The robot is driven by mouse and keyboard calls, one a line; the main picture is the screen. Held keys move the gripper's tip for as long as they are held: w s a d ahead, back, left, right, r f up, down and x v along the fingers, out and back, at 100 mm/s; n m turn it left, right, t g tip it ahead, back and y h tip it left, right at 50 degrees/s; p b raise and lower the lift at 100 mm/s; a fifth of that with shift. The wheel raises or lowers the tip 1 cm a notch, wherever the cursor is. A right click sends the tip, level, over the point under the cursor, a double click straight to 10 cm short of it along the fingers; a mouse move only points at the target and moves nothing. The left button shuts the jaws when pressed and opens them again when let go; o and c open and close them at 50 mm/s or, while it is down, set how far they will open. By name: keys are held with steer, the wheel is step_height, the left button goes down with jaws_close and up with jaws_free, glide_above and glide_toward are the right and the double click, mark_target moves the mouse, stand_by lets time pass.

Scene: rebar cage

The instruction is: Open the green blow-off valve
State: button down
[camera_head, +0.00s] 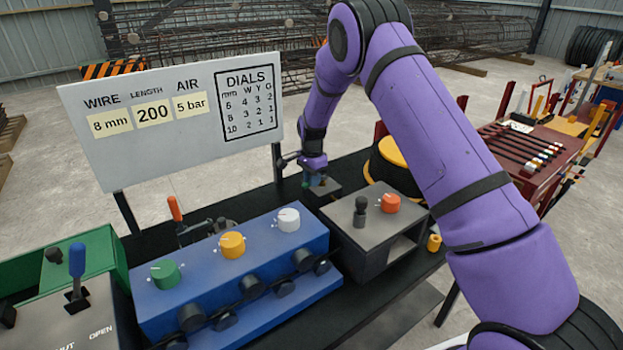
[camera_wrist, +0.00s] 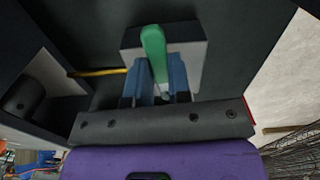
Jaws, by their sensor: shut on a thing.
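The green blow-off valve handle (camera_wrist: 154,50) shows in the wrist view, standing over a grey block (camera_wrist: 194,62). My gripper (camera_wrist: 164,85) has its two blue fingers on either side of the handle and is shut on it. In the head view my gripper (camera_head: 320,184) is at the far end of the black bench, over a small dark block. There the green handle is mostly hidden by the fingers, and I cannot tell how far it is turned.
A grey box (camera_head: 372,235) with a red knob and a dark knob stands just in front of my gripper. A blue dial box (camera_head: 237,265) stands to its left. A white sign (camera_head: 180,120) rises behind the bench. A yellow-topped drum (camera_head: 392,152) is to the right, close to my arm.

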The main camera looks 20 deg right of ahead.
steer(key=n, duration=0.2)
steer(key=s+n, duration=0.1)
steer(key=shift+s+d+n, duration=0.15)
steer(key=shift+d+n, duration=0.25)
steer(key=n, duration=0.1)
steer(key=d+n, duration=0.1)
steer(key=n, duration=0.1)
steer(key=s+n, duration=0.1)
steer(key=shift+d+n, duration=0.25)
steer(key=shift+n, duration=0.05)
steer(key=n, duration=0.1)
steer(key=d+n, duration=0.1)
steer(key=n, duration=0.2)
steer(key=shift+s+d+n, duration=0.25)
steer(key=shift+d+n, duration=0.05)
steer(key=shift+d, duration=0.05)
steer(key=shift+w+d+n, duration=0.1)
steer(key=shift+d+n, duration=0.3)
steer(key=shift+n, duration=0.65)
steer(key=shift+w+d+n, duration=0.1)
steer(key=shift+d+n, duration=0.25)
steer(key=shift+n, duration=0.7)
steer(key=c, duration=1)
jaws_free()
steer(key=shift+c, duration=0.2)
step_height(320, 180, up, 11)
